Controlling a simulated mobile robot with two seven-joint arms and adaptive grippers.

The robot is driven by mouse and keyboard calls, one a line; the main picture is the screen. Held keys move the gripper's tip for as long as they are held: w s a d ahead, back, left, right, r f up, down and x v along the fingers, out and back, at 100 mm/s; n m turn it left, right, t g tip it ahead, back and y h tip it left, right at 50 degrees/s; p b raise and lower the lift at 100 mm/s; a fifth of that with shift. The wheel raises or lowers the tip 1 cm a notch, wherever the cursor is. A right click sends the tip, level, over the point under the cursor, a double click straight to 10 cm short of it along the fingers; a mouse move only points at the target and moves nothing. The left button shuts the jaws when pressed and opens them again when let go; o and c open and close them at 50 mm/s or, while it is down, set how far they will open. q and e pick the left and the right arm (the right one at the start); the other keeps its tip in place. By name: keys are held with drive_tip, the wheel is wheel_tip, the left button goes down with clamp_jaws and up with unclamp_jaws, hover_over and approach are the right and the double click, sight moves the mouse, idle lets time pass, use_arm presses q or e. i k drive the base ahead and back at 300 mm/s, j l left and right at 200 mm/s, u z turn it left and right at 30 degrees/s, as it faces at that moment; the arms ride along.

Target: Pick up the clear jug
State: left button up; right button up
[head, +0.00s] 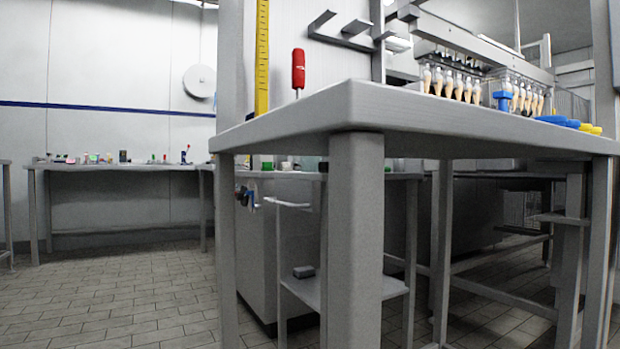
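I cannot make out a clear jug in the head view. A pale, bluish, partly see-through shape (308,163) shows on a lower counter behind the near table, but it is too small and too hidden to tell what it is. Neither of my grippers is in view.
A grey near table (440,116) fills the right, its corner and leg close in front. On or behind its top show a red-handled tool (298,69), a yellow ruler-like strip (262,60), several cones and blue and yellow items (567,122). A cluttered far bench (125,167) stands left; tiled floor before it is clear.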

sight(307, 164)
drive_tip(key=i+j+z, duration=0.25)
drive_tip(key=j+z, duration=0.25)
drive_tip(key=j, duration=0.2)
drive_tip(key=i+j+z, duration=0.25)
drive_tip(key=j, duration=0.15)
drive_tip(key=j+z, duration=0.2)
drive_tip(key=j, duration=0.15)
